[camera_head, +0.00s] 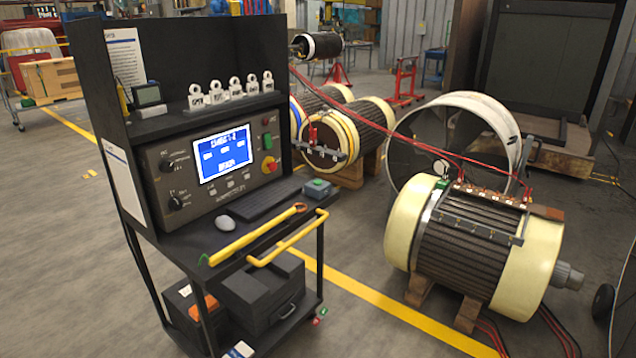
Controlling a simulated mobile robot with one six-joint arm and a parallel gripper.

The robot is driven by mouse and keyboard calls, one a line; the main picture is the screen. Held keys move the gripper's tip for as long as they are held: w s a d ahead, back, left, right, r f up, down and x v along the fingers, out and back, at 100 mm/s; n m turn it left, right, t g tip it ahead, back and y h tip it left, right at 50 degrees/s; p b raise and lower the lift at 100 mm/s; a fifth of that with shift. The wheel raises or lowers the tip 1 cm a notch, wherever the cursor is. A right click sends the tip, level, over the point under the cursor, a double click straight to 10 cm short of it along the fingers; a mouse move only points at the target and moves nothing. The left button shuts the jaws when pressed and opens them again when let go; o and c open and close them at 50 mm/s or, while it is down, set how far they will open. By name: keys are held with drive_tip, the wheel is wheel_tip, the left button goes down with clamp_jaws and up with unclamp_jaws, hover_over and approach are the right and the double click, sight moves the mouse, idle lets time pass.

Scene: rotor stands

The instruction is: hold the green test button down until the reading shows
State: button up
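A dark test cart stands at the left with a slanted control panel (160,205). Its screen (224,153) is lit blue with white text; the bottom line looks like "READY", and the rest is too small to read surely. A green button (267,141) sits right of the screen, below a small red one and above a red knob on yellow. A small grey-blue box (318,188) with a green button on top (318,183) stands at the right end of the cart's shelf. I cannot tell which green button is the test button. My gripper is not in view.
A keyboard (257,201), a white mouse (225,223) and a long yellow stick (250,237) lie on the shelf. A yellow handle (290,240) juts out in front. A large rotor (465,245) rests on wooden blocks at the right, with red cables. Floor between is clear.

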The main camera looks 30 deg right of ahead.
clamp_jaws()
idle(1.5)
